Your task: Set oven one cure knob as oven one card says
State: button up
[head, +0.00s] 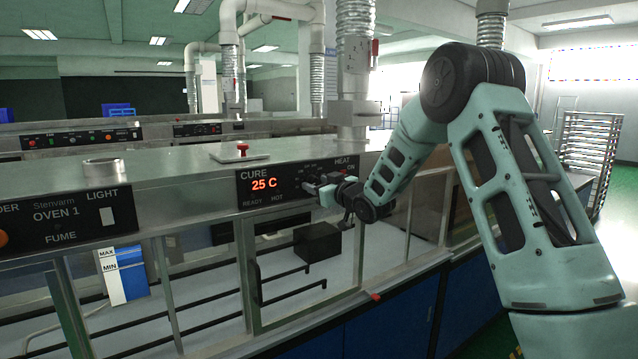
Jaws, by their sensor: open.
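The oven one CURE panel (262,192) is a black plate on the front of the metal hood, with a red display reading 25 C. READY and HOT are printed below the display, and HEAT with ON is at its right. My gripper (314,187) is open at the right half of this panel, its fingers pointing left at the dial marks. The cure knob is hidden or too small to tell behind the fingers, so I cannot tell its setting or whether I touch it. No card with a readable cure setting shows.
The OVEN 1 panel (66,217) with LIGHT and FUME is at the left. A red-handled part (242,150) and a metal ring (104,168) sit on the hood. A duct (355,70) rises behind my arm.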

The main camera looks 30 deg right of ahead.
jog(key=c, duration=1)
jog(key=shift+o, duration=0.2)
